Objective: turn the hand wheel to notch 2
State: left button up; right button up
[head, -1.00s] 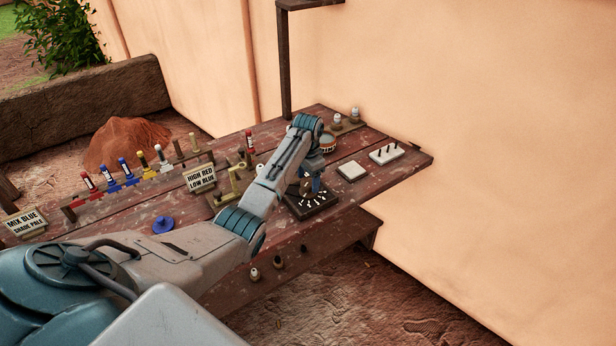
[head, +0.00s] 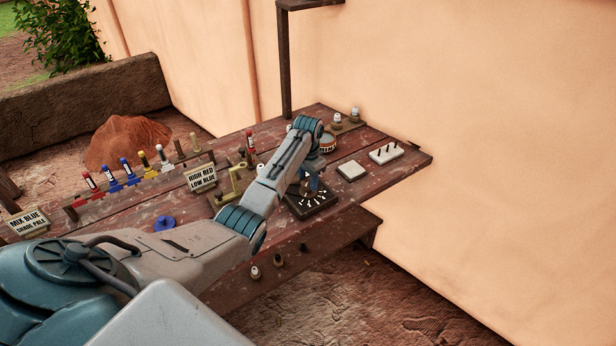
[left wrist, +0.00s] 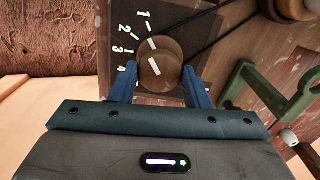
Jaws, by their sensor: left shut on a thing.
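The hand wheel (left wrist: 158,62) is a round wooden knob with a white line on its face, seen from above in the left wrist view. It sits on a dark dial plate with white ticks and the numbers 1 to 4 to its left. The white line slants to the upper left; which notch it meets is hard to tell. My left gripper (left wrist: 159,88) is shut on the knob, one blue finger on each side. In the head view the dial plate (head: 324,207) lies under my left gripper (head: 308,190), which hides most of the wheel. My right gripper is not in view.
A green bracket (left wrist: 275,95) stands close to the right finger. On the bench are a pale square block (head: 351,171), a white pegged block (head: 386,154), a sign (head: 200,178), a blue disc (head: 165,223) and a row of coloured tubes. A wall rises behind.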

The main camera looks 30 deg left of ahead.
aim_at(308, 182)
pick_arm(q)
jog(key=shift+r+n+p, duration=0.2)
jog(key=shift+n+p, duration=0.75)
jog(key=shift+n, duration=0.15)
jog(key=shift+f+n+p, duration=0.1)
jog(key=shift+n+p, duration=0.65)
jog(key=shift+n, duration=0.45)
jog(key=shift+w, duration=0.1)
jog(key=o, duration=1)
jog(key=shift+c, duration=0.2)
notch_tip(308, 182, up, 11)
jog(key=b, duration=0.2)
jog(key=shift+f+b, duration=0.15)
jog(key=shift+b, duration=0.2)
